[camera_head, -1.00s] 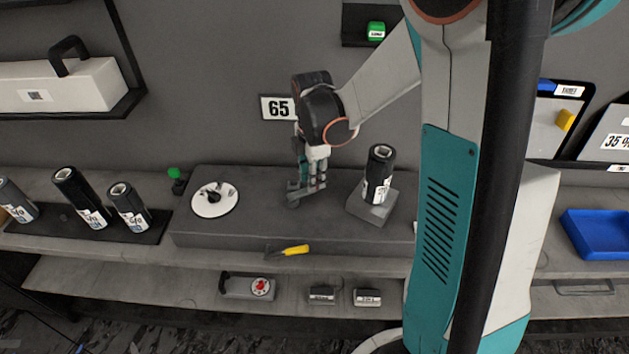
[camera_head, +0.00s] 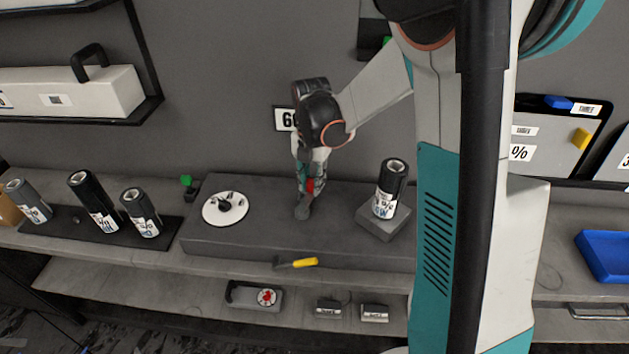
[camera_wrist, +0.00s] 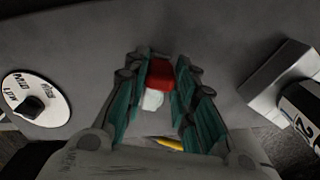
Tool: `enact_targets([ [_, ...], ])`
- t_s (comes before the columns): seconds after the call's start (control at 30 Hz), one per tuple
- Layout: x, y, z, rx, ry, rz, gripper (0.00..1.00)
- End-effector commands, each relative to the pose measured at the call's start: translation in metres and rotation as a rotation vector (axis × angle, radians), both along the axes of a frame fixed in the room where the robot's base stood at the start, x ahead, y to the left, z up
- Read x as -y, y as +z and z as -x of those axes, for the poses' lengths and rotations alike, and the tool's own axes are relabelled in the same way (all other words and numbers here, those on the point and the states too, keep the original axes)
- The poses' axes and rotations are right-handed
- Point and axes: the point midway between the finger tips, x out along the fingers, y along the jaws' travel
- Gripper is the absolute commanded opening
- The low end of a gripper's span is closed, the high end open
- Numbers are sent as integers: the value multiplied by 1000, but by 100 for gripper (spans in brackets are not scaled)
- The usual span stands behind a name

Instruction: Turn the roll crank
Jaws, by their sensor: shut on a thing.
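My gripper (camera_wrist: 159,95) is shut on a small red piece (camera_wrist: 161,72) with a white part below it, between the teal finger pads in the wrist view. In the head view my gripper (camera_head: 306,190) points down over the middle of the dark grey block, with red showing at its fingers. I cannot tell whether the red piece is the crank's handle; its lower end is hidden. A black roll with a white label (camera_head: 389,190) stands upright on a grey stand (camera_head: 384,222) to the right of my gripper.
A white dial with a black knob (camera_head: 225,207) lies left on the block (camera_head: 262,237). A yellow-handled tool (camera_head: 303,262) is at the block's front edge. Several dark rolls (camera_head: 93,201) stand at the left. A blue tray (camera_head: 607,254) is at the right.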

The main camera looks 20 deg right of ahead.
Motion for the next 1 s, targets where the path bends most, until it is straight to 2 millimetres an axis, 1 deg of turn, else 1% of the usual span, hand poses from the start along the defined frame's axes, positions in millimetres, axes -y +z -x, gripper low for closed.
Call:
enact_targets([
  [0.53,-1,0,-2,1,26,-1,0],
  [0.57,-1,0,-2,1,26,-1,27],
  [0.6,-1,0,-2,1,26,-1,36],
  [0.63,-1,0,-2,1,25,-1,43],
  [0.67,-1,0,-2,1,25,-1,45],
  [1.0,-1,1,-1,0,25,0,45],
])
